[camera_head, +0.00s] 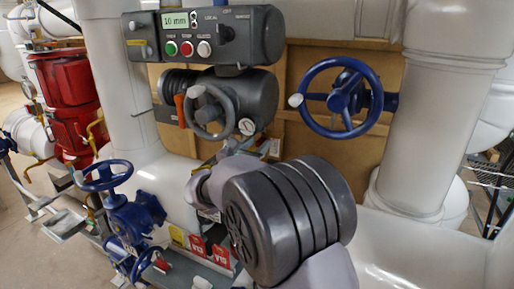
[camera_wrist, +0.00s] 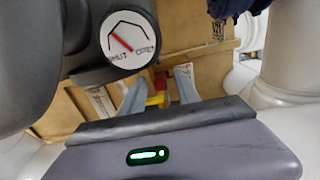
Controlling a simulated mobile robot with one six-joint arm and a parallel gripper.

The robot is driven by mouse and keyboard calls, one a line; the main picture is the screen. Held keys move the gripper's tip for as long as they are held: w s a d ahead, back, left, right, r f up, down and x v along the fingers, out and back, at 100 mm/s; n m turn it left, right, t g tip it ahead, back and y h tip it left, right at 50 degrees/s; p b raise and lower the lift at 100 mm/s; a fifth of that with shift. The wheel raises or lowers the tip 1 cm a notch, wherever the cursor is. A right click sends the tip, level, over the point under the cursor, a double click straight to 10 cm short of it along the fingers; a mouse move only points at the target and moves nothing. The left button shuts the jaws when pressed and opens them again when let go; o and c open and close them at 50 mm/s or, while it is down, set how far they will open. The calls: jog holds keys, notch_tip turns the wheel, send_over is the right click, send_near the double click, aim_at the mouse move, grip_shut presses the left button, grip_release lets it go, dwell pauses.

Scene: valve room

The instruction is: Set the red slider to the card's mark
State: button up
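A small red piece with yellow parts (camera_wrist: 158,90), which may be the red slider, shows between my fingers in the wrist view. It is small and partly hidden by the wrist housing. My gripper (camera_wrist: 158,86) has its two grey fingers apart, one on each side of that piece, with no contact visible. In the head view my arm covers most of the gripper, below the grey handwheel. A pale marked paper (camera_wrist: 100,100) is left of the fingers; I cannot tell whether it is the card, and its mark is unreadable.
A grey actuator (camera_head: 222,100) with a handwheel (camera_head: 210,111) is above my gripper. Its white dial (camera_wrist: 129,38) has a red needle. The control box (camera_head: 205,35) reads 10 mm. A blue handwheel (camera_head: 341,97) is to the right, and thick white pipes (camera_head: 420,120) flank the space.

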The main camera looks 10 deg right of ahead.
jog(key=shift+w+d, duration=0.15)
grip_shut()
dwell(1.4)
